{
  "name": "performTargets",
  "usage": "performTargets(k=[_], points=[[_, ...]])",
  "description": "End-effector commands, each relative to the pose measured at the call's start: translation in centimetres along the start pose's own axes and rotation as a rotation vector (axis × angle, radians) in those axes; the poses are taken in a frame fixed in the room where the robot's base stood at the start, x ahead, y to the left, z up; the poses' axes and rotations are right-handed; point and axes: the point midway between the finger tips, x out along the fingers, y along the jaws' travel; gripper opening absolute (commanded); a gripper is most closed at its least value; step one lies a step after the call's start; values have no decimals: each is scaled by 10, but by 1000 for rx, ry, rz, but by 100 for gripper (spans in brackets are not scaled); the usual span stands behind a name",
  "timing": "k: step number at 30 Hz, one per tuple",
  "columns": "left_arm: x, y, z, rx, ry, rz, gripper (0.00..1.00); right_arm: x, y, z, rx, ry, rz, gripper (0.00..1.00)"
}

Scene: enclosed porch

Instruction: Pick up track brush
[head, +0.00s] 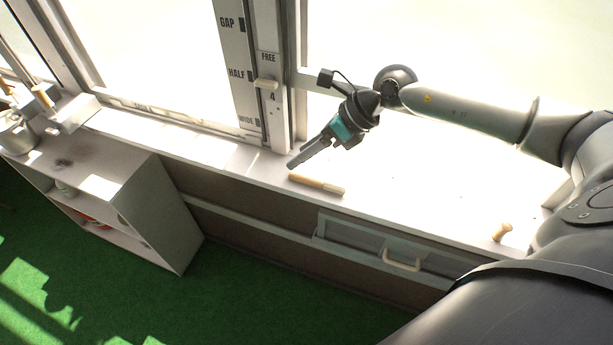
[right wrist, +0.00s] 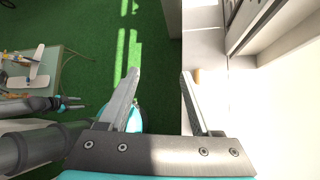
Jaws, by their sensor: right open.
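A slim tan wooden piece, which looks like the track brush (head: 317,184), lies flat on the white window sill. My right gripper (head: 293,163) is open above the sill, its fingers pointing down and left, close to the brush's left end. In the right wrist view the open fingers (right wrist: 160,74) have nothing between them. A small tan bit (right wrist: 197,76), probably part of the brush, shows just beside the right finger and is mostly hidden by it. My left gripper (right wrist: 70,103) shows small at the left of the wrist view; its jaw state is unclear.
A short wooden peg (head: 502,232) stands on the sill at the right. The window frame with a marked strip (head: 240,70) rises behind the sill. A white shelf unit (head: 150,215) stands at the left. A drawer (head: 375,248) is below the sill. Green floor lies in front.

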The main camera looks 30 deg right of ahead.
Motion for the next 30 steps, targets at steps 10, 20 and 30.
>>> performTargets(k=[10,20,30], points=[[-3,-3,-1,2,2,-4,52,-52,-60,-46,-164,298,-206,65],[-2,-3,-1,2,2,-4,52,8,-73,-63,-162,296,-203,65],[0,-3,0,2,2,-4,52,39,-81,-72,-163,295,-204,65]])
